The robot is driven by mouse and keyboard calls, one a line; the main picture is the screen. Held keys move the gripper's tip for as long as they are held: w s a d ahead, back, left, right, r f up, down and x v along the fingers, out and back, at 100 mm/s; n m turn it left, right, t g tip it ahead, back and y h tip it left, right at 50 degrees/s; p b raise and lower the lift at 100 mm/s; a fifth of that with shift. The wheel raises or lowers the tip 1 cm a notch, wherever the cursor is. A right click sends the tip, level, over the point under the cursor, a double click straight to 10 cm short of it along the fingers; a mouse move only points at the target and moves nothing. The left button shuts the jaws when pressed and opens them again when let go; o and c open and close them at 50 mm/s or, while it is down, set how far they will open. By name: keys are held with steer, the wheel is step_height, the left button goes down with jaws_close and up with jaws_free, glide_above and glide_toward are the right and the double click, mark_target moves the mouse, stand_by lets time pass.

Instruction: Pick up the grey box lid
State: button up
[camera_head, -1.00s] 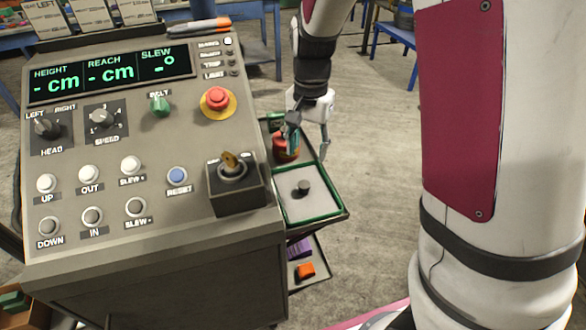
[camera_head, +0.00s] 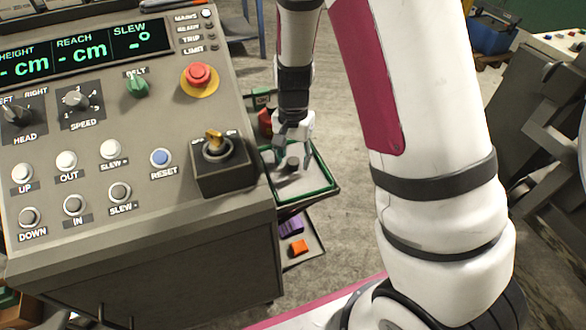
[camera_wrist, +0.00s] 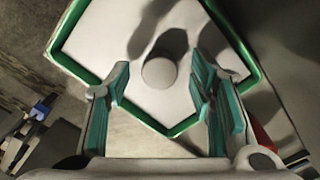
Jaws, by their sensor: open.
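The grey box lid (camera_head: 312,183) is a flat light-grey panel with a round grey knob (camera_head: 293,163). It lies inside a green rim (camera_head: 322,193) on the shelf at the console's right side. In the wrist view the lid (camera_wrist: 105,40) fills the upper middle, with its knob (camera_wrist: 159,74) near the centre. My gripper (camera_head: 292,160) is over the lid, pointing down. In the wrist view my gripper's (camera_wrist: 160,84) teal-padded fingers are spread, one on each side of the knob with gaps. Whether the fingertips are level with the knob, I cannot tell.
The control console (camera_head: 130,240), with a key switch (camera_head: 217,150) at its right edge, stands close left of the lid. A red object (camera_head: 265,122) sits behind the lid. A lower shelf holds an orange block (camera_head: 299,247) and a purple block (camera_head: 291,227). Floor right of the shelf is open.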

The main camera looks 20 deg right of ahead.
steer(key=shift+f, duration=0.8)
steer(key=shift+c, duration=0.5)
jaws_close()
